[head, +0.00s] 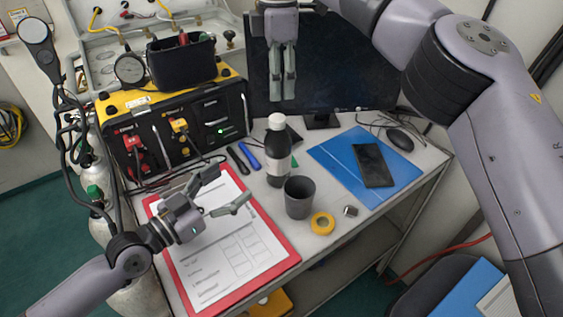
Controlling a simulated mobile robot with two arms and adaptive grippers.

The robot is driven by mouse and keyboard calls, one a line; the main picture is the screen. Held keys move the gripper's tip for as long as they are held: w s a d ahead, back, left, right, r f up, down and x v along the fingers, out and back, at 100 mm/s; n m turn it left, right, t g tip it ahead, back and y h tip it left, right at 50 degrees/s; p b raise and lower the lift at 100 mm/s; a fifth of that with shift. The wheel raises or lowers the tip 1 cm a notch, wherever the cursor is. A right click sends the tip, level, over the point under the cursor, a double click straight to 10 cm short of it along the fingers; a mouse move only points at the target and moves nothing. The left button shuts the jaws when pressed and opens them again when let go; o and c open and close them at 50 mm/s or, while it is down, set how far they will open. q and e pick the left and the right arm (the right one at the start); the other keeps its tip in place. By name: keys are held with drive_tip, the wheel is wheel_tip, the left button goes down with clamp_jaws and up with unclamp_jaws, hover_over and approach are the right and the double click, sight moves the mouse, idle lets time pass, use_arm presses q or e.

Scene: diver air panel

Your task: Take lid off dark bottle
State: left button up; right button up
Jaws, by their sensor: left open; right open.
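The dark bottle (278,160) stands upright near the middle of the table, with a pale label low on its side. Its white lid (277,121) is on top. My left gripper (226,191) is open and empty over the clipboard, to the left of the bottle and apart from it. My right gripper (283,99) is open and points down, in front of the monitor and just above the lid in the picture. Whether it is directly over the lid is hard to tell.
A dark cup (299,197), yellow tape roll (322,223) and small metal piece (350,211) stand in front of the bottle. A red clipboard (281,259) lies left, a blue folder (329,151) with a phone (373,165) right. The air panel (178,118) and monitor (335,75) stand behind.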

sight(280, 146)
use_arm(q)
drive_tip(key=x, duration=1.6)
drive_tip(key=shift+d, duration=0.1)
use_arm(e)
drive_tip(key=shift+s+a+r, duration=0.15)
drive_tip(key=shift+s, duration=0.05)
use_arm(q)
drive_tip(key=shift+r, duration=0.1)
clamp_jaws()
use_arm(e)
drive_tip(key=m, duration=0.4)
drive_tip(key=shift+f, duration=0.35)
wheel_tip(280, 146, down, 7)
drive_tip(key=shift+f, duration=0.2)
drive_tip(key=shift+c, duration=0.2)
clamp_jaws()
idle(0.4)
